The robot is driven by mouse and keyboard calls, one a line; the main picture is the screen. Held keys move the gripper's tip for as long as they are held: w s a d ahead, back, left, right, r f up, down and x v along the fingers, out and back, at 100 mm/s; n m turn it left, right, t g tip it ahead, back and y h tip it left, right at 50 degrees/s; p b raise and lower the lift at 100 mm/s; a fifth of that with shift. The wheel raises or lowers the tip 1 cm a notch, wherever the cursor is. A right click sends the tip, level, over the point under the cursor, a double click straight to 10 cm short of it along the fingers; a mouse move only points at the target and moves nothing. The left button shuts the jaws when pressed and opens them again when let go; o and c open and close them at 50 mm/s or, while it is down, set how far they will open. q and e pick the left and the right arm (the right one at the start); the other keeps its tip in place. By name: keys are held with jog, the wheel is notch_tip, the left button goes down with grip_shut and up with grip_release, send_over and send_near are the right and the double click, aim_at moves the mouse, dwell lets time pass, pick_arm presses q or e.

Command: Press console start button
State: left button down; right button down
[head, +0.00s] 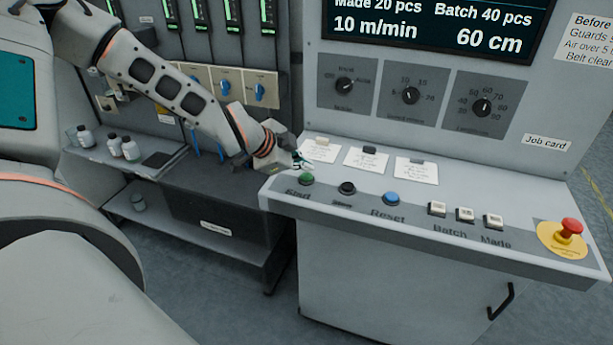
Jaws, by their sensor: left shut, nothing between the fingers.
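The green start button (306,179) sits at the left end of the sloped console panel (400,215), with a dark label under it. My left gripper (301,162) reaches in from the left and is shut and empty. Its fingertips show just above and behind the green button in the picture. I cannot tell whether they touch it. A black button (347,188) and a blue reset button (391,198) stand to the right of the green one. My right gripper is not in view.
A red emergency button (569,230) on a yellow disc is at the panel's right end. Small white switches (465,214) stand left of it. Paper cards (367,160) lie behind the buttons. Three knobs (411,96) and a display (440,27) are above. A shelf with bottles (125,150) is left.

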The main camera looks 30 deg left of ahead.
aim_at(305, 177)
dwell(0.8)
pick_arm(q)
jog(key=shift+f, duration=0.15)
jog(key=shift+f+b, duration=0.35)
jog(key=shift+b, duration=0.3)
jog(key=shift+f+b, duration=0.45)
jog(key=shift+b, duration=0.05)
dwell(1.1)
jog(key=shift+r+p, duration=0.35)
jog(key=shift+r, duration=0.55)
jog(key=shift+r, duration=0.1)
jog(key=shift+r+p, duration=1.45)
jog(key=shift+r, duration=1)
